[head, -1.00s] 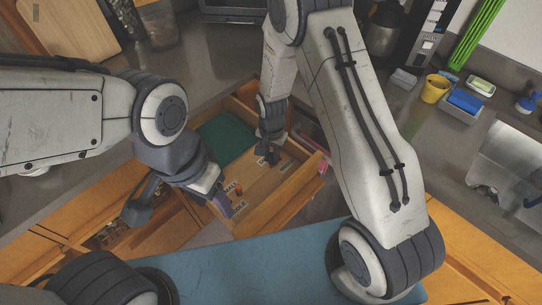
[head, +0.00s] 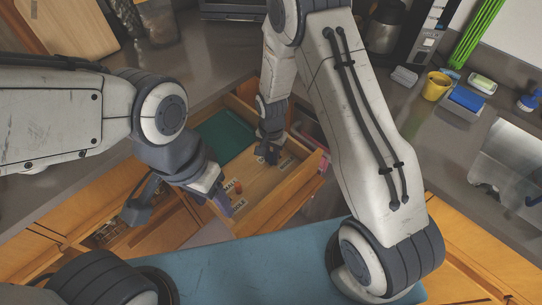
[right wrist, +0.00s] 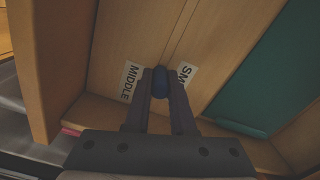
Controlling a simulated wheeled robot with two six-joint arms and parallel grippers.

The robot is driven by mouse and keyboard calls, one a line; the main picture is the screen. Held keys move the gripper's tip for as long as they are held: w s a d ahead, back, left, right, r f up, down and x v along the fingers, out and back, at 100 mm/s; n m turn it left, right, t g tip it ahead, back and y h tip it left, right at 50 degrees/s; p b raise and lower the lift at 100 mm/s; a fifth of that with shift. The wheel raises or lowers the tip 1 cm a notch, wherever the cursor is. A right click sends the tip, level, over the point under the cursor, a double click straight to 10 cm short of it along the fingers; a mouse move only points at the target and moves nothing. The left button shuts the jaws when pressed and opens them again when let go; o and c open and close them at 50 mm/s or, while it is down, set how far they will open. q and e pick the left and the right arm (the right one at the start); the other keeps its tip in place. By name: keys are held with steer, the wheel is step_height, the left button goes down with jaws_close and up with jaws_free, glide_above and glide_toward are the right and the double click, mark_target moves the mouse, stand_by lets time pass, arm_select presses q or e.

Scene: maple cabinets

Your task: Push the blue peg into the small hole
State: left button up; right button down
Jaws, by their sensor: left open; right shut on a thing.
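The blue peg (right wrist: 160,82) is between the fingers of my right gripper (right wrist: 161,90), seen in the right wrist view. It is over a wooden board beside a label starting "SM" (right wrist: 186,75); a label reading "MIDDLE" (right wrist: 130,82) is to the left. The small hole does not show, and I cannot tell whether the peg's lower end is in it. In the head view, my right gripper (head: 268,154) is low at the far part of the open drawer. My left gripper (head: 180,208) is open and empty at the drawer's left front.
The wooden drawer (head: 290,192) holds a green panel (head: 224,136) at its far left and a small orange piece (head: 239,187) near its front. Drawer walls stand close around my right gripper. A yellow cup (head: 437,86) and a blue sponge (head: 466,98) are on the right counter.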

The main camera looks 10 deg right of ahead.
steer(key=shift+f, duration=0.4)
steer(key=c, duration=0.7)
jaws_free()
step_height(320, 180, up, 10)
steer(key=shift+r+b, duration=0.25)
steer(key=shift+b, duration=0.35)
